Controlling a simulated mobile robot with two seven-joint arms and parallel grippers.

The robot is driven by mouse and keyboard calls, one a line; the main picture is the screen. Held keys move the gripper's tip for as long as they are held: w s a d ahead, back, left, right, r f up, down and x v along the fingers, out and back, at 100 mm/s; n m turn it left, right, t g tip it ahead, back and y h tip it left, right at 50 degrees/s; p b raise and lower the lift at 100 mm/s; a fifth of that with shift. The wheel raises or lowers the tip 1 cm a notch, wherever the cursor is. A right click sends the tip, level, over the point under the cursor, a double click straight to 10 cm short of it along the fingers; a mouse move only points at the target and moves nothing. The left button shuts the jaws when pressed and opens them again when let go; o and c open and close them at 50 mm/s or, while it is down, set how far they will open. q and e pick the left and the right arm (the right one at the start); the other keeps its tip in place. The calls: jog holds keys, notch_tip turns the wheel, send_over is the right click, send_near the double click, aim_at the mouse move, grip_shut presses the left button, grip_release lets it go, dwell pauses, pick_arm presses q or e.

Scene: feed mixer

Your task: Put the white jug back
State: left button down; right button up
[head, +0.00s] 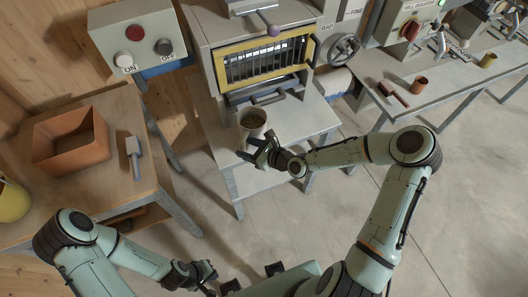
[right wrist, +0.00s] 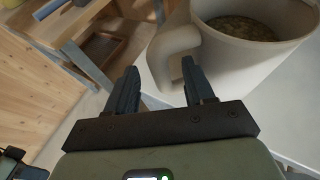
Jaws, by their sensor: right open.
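The white jug (head: 252,122) stands upright on the grey table in front of the yellow-framed machine. The right wrist view shows the jug (right wrist: 240,65) close up, with greenish-brown feed inside and its handle (right wrist: 165,55) turned toward my gripper. My right gripper (head: 256,150) is open at the jug's near side. In the right wrist view its fingers (right wrist: 160,75) are spread around the line of the handle; whether they touch it I cannot tell. My left gripper (head: 207,271) is low in the head view, away from the jug; its jaws are not clear.
The machine with the yellow-framed grille (head: 265,62) rises behind the jug. A left wooden table holds an orange-brown box (head: 70,143), a grey scoop (head: 133,155) and a yellow container (head: 12,200). A right bench (head: 430,95) carries a brown cup (head: 419,85). Floor between them is clear.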

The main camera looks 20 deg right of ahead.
jog(key=p+v, duration=0.1)
jog(key=v, duration=0.8)
jog(key=s+a+f+n+g, duration=0.4)
jog(key=s+a+f+n, duration=0.25)
jog(key=f, duration=0.35)
pick_arm(q)
jog(key=shift+w+r, duration=0.6)
jog(key=shift+r, duration=0.25)
pick_arm(e)
jog(key=s+f+n+g+h, duration=0.4)
jog(key=s+f+n+g, duration=0.3)
jog(key=s+f+n, duration=0.6)
jog(key=s+n, duration=0.3)
jog(key=n, duration=0.2)
jog(key=shift+d+g, duration=0.3)
jog(key=shift+d, duration=0.1)
jog(key=shift+f, duration=0.1)
